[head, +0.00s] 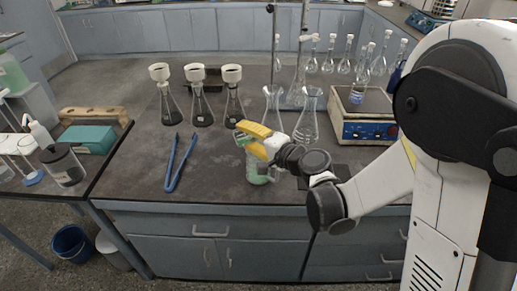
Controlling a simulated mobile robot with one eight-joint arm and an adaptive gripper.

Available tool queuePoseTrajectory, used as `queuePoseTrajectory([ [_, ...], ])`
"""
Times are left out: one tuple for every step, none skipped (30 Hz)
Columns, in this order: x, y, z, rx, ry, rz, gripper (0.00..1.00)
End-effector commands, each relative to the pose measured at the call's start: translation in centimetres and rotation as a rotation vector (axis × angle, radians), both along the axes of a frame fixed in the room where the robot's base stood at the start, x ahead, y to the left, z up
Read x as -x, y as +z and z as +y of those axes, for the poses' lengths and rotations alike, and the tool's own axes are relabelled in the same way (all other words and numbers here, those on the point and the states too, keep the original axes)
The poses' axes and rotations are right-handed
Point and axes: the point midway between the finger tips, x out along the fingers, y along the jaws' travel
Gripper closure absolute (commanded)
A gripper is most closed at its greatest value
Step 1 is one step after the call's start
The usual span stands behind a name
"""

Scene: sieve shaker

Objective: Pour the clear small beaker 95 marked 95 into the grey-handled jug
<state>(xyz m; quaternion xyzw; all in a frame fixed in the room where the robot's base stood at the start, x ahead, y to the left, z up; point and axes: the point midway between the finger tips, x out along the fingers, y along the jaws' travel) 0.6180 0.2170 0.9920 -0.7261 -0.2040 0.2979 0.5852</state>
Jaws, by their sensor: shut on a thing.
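My gripper (248,136), with yellow fingers, is over the front middle of the dark bench and reaches in from the right. It is shut on a small clear beaker (241,139), of which only a pale greenish part shows at the fingertips. The marking 95 cannot be read, and the beaker's tilt is hard to tell. Directly below the gripper stands a clear vessel with pale green liquid, which looks like the jug (257,175). The gripper hides its upper part, and its handle is not clear. Whether the beaker touches the jug cannot be told.
Several flasks with white funnels (201,102) stand at the back left. Blue tongs (174,166) lie left of the jug. Clear conical flasks (308,118) stand just behind my gripper. A blue-and-cream instrument (362,118) is at right. The bench's front edge is close to the jug.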

Motion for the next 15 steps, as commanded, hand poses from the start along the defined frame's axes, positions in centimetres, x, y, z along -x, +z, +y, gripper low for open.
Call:
queuePoseTrajectory([
  [0.0, 0.0, -0.01, -0.003, 0.0, 0.001, 0.9],
  [0.0, 0.01, -0.01, -0.005, 0.0, 0.002, 0.9],
  [0.0, 0.02, -0.01, -0.008, 0.0, 0.003, 0.9],
  [0.0, 0.04, 0.0, -0.01, 0.0, 0.004, 0.9],
  [0.0, 0.05, 0.0, -0.012, -0.001, 0.004, 0.9],
  [0.0, 0.06, 0.0, -0.014, 0.0, 0.005, 0.9],
  [0.0, 0.07, 0.0, -0.017, 0.0, 0.006, 0.9],
  [0.0, 0.08, 0.0, -0.018, -0.001, 0.007, 0.9],
  [0.0, 0.09, 0.0, -0.02, 0.0, 0.008, 0.9],
  [0.0, 0.1, 0.0, -0.022, 0.0, 0.008, 0.9],
  [0.0, 0.1, 0.0, -0.025, 0.0, 0.009, 0.9],
  [0.0, 0.12, 0.01, -0.027, -0.001, 0.009, 0.9],
  [0.0, 0.12, 0.01, -0.028, 0.0, 0.011, 0.9],
  [0.0, 0.13, 0.0, -0.03, 0.0, 0.011, 0.9],
  [0.0, 0.14, -0.01, -0.033, -0.001, 0.012, 0.9],
])
